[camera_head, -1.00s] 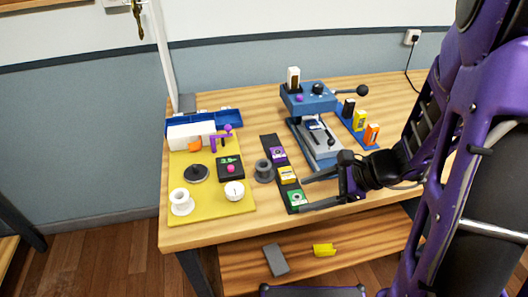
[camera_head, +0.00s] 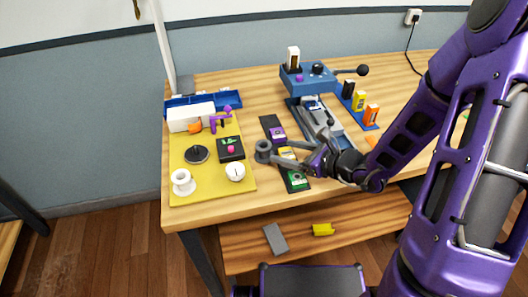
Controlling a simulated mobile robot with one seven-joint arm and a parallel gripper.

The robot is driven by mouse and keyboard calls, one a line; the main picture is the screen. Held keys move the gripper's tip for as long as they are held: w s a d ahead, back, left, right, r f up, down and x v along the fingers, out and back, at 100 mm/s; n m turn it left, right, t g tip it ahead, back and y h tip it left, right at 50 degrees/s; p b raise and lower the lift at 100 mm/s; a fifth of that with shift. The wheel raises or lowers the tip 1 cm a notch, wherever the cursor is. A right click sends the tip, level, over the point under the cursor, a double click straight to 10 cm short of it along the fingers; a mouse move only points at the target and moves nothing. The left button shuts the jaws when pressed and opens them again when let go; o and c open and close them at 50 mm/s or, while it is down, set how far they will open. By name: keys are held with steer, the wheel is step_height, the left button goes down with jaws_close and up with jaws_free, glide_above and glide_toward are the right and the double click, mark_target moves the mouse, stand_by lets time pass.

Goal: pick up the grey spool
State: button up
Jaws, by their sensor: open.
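The grey spool (camera_head: 263,152) stands upright on the wooden table, between the yellow mat and the dark strip with coloured pieces. My gripper (camera_head: 276,152) is open and points left, low over the dark strip. Its two fingertips reach the right side of the spool, one toward the back and one toward the front. I cannot tell whether the fingers touch the spool. The fingers cover part of the strip and its yellow piece.
The yellow mat (camera_head: 205,187) holds a white spool (camera_head: 183,182), a black disc (camera_head: 197,154) and a white dial (camera_head: 235,172). The dark strip (camera_head: 271,124) lies under my fingers. A blue press (camera_head: 308,78) stands behind. Bare table shows at the front edge.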

mark_target(270, 149)
steer(key=x, duration=0.9)
steer(key=shift+s+a+f+b, duration=0.15)
steer(key=shift+f+b, duration=0.05)
steer(key=shift+b, duration=0.15)
steer(key=c, duration=1.1)
